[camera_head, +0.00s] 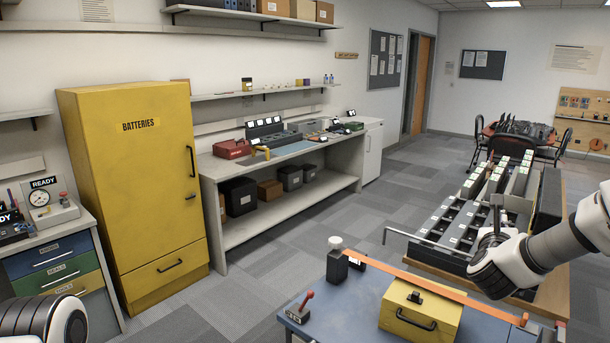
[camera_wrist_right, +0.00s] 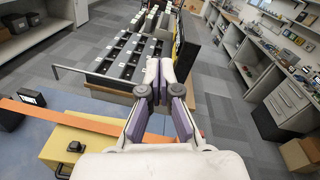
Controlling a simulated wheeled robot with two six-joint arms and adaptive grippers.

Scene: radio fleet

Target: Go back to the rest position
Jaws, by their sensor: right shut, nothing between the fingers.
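My right gripper (camera_head: 497,208) is at the right of the head view, raised in front of the rack of dark slotted trays (camera_head: 452,228). Its fingers point up in the picture and partly cover the rack. In the right wrist view my right gripper (camera_wrist_right: 161,72) is shut, with its fingertips together and nothing between them. My left arm shows only as a white and black ringed part at the lower left corner of the head view; its fingers are out of the picture.
A blue table with a yellow box (camera_head: 420,318), an orange strip (camera_head: 450,291) and a dark bottle (camera_head: 337,262) stands in front. A yellow batteries cabinet (camera_head: 140,210) and a workbench (camera_head: 290,160) line the left wall. Grey floor (camera_head: 290,240) between is clear.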

